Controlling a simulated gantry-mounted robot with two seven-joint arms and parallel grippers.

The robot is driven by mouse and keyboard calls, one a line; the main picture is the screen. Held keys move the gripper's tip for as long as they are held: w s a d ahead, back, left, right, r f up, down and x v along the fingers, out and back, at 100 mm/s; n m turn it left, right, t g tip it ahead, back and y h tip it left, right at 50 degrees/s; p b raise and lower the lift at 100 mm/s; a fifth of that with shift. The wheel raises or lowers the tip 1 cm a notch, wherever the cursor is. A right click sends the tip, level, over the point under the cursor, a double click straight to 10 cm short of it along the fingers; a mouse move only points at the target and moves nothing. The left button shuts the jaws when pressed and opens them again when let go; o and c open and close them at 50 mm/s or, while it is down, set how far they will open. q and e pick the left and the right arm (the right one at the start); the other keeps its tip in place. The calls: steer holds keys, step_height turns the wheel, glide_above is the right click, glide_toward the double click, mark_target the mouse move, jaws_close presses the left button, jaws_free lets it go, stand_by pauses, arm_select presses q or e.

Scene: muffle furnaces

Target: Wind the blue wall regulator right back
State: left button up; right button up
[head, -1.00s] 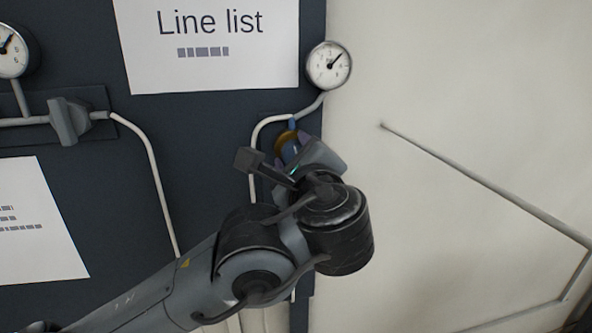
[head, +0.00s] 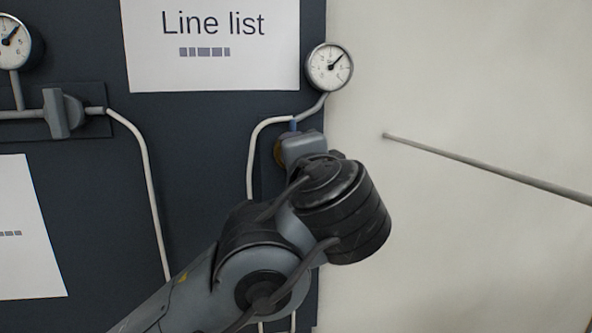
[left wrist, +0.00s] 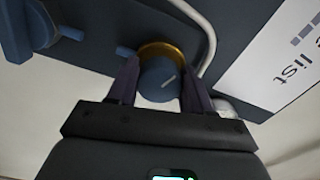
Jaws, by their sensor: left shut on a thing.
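The blue regulator knob (left wrist: 157,84) has a pale line on its face and a brass ring (left wrist: 161,50) behind it, in the left wrist view. My left gripper (left wrist: 160,90) has one dark finger on each side of the knob and is shut on it. In the head view the gripper hides the knob; only an edge of the brass ring (head: 279,152) and a bit of blue fitting (head: 293,126) show. The gauge (head: 329,67) above has its needle pointing to the upper right. My right gripper is not in view.
A grey valve handle (head: 62,113) and another gauge (head: 13,43) are at the left. Another blue fitting (left wrist: 28,32) shows in the left wrist view. A white pipe (head: 149,180) runs down the dark panel. A grey rod (head: 480,167) stands out at the right.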

arm_select(q)
steer(key=shift+n+b, duration=1.1)
steer(key=shift+n, duration=1)
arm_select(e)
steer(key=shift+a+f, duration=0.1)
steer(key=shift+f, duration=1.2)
arm_select(q)
steer(key=o, duration=1)
steer(key=shift+s, duration=0.15)
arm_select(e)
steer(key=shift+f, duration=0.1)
